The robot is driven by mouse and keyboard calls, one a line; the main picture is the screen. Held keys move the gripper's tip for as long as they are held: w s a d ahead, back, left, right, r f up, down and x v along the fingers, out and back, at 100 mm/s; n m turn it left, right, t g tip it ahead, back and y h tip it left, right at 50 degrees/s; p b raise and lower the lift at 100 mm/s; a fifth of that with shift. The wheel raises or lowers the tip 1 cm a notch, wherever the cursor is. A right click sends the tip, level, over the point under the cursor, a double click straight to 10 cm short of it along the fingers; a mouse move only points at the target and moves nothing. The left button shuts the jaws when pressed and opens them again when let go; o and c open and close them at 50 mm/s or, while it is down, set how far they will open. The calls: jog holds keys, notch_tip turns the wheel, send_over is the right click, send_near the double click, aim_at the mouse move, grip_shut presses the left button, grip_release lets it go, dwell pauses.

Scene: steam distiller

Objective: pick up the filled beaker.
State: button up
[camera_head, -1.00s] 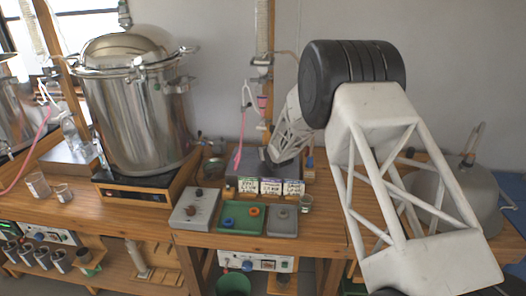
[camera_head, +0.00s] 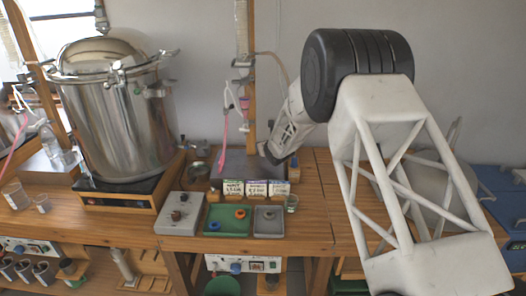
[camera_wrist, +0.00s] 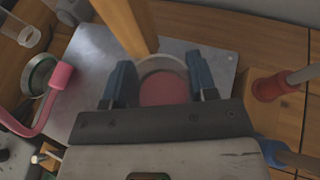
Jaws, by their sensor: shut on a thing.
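The filled beaker (camera_wrist: 163,90) is a round clear vessel with pink-red contents, seen from above in the wrist view. My gripper (camera_wrist: 163,78) has its two dark blue fingers on opposite sides of the beaker and is shut on it. A grey metal plate (camera_wrist: 92,70) lies below and around them in the picture. In the head view this dark plate (camera_head: 235,163) lies at the back of the table. My gripper end (camera_head: 272,154) shows there only in part, and I cannot make out the beaker.
A wooden post (camera_wrist: 126,25) stands close beyond the beaker. A pink tube (camera_wrist: 52,95) and a round metal bowl (camera_wrist: 39,75) are left. A large steel pot (camera_head: 120,115) stands left in the head view.

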notch_tip(320, 180, up, 11)
jog(key=shift+f, duration=0.2)
dwell(0.7)
jog(key=shift+r, duration=0.1)
dwell(0.9)
